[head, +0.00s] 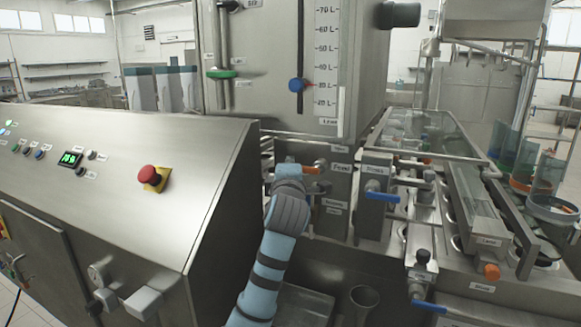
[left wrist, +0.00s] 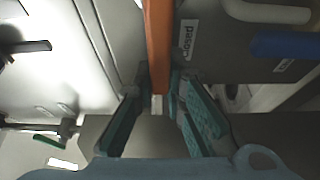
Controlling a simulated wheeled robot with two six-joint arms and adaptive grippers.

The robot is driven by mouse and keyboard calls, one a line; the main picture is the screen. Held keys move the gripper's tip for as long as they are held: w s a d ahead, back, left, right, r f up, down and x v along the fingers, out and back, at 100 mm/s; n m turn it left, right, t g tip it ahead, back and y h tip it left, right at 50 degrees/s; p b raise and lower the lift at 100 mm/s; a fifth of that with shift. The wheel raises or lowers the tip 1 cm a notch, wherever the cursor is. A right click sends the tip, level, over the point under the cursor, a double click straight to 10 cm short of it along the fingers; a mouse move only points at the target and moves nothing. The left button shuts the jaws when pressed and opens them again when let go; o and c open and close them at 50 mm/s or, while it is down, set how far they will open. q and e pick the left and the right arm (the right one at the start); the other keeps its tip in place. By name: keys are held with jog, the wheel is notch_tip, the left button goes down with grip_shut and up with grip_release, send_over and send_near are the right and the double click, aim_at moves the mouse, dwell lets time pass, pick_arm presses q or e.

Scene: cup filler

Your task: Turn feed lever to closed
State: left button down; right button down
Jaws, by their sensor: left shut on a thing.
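An orange feed lever (head: 312,170) shows beside a "Feed" label on the metal housing in the middle of the head view. My left gripper (head: 290,187) reaches up to it from below, and its wrist hides the fingertips and part of the lever there. In the left wrist view the teal fingers (left wrist: 158,88) are shut on the orange bar (left wrist: 158,40), which runs up and away between them. A small label (left wrist: 188,38) stands right beside the bar; I cannot read it surely. My right gripper does not show.
A blue lever (head: 382,197) sits right of the feed lever; a blue bar (left wrist: 285,45) shows in the left wrist view. A sloped control cabinet (head: 110,165) with a red stop button (head: 148,173) stands left. The filler line (head: 480,210) is on the right.

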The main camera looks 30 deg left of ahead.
pick_arm(q)
jog(key=shift+f, duration=0.15)
dwell(0.3)
jog(key=c, duration=1.6)
grip_release()
jog(key=v, duration=1.2)
jog(key=shift+s+a, duration=0.1)
jog(key=shift+a, duration=0.05)
